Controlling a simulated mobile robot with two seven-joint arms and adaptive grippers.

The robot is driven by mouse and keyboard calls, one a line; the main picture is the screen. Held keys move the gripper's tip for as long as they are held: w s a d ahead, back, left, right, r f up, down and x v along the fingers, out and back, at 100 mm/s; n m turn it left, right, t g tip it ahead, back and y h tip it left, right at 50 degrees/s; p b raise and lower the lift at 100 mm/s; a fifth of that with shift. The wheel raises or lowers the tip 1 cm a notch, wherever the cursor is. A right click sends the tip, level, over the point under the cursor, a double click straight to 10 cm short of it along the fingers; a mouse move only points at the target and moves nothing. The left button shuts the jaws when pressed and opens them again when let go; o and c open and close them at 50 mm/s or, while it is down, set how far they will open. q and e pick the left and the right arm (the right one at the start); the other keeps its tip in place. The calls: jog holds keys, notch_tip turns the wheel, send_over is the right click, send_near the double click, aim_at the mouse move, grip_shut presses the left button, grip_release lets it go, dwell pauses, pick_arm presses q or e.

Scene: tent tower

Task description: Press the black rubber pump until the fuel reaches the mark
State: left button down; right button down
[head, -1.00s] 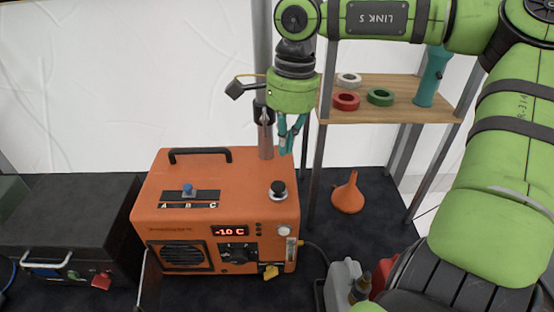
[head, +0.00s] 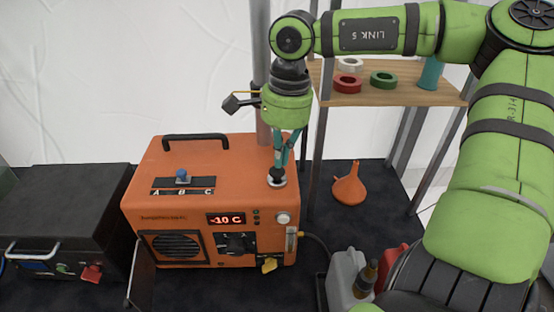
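The orange heater (head: 170,218) stands on the dark floor with its display reading -10 C. The black rubber pump (head: 277,182) sits on a pale round base at the right of its top. My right gripper (head: 280,164) points down directly over the pump, its teal fingers drawn together with nothing visible between them. Its fingertips are at the pump's top and partly hide it; I cannot tell whether the pump is pressed in. A small upright sight gauge (head: 291,241) is on the heater's front right; its fuel level is too small to read. My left gripper is out of view.
A blue-knobbed A-B-C slider (head: 182,180) and a black handle (head: 195,139) are on the heater's top. A grey pole stands behind. A wooden shelf (head: 430,97) with tape rolls, an orange funnel (head: 349,187), a pale canister (head: 342,278) and a black case (head: 65,205) are around it.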

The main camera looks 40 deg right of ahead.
notch_tip(320, 180, down, 2)
jog(key=shift+f+b, duration=0.15)
jog(key=shift+b, duration=1)
jog(key=shift+s, duration=0.1)
jog(key=shift+d+r+p, duration=0.3)
jog(key=shift+d+r, duration=0.05)
jog(key=shift+d, duration=0.2)
jog(key=shift+d+r+p, duration=0.3)
jog(key=shift+d, duration=0.25)
jog(key=shift+s+d, duration=0.2)
jog(key=shift+d, duration=0.3)
jog(key=shift+w+a+r, duration=0.1)
jog(key=shift+r, duration=0.1)
notch_tip(320, 180, up, 12)
jog(key=d, duration=0.1)
jog(key=shift+s+d+f, duration=0.2)
jog(key=shift+d+f, duration=0.05)
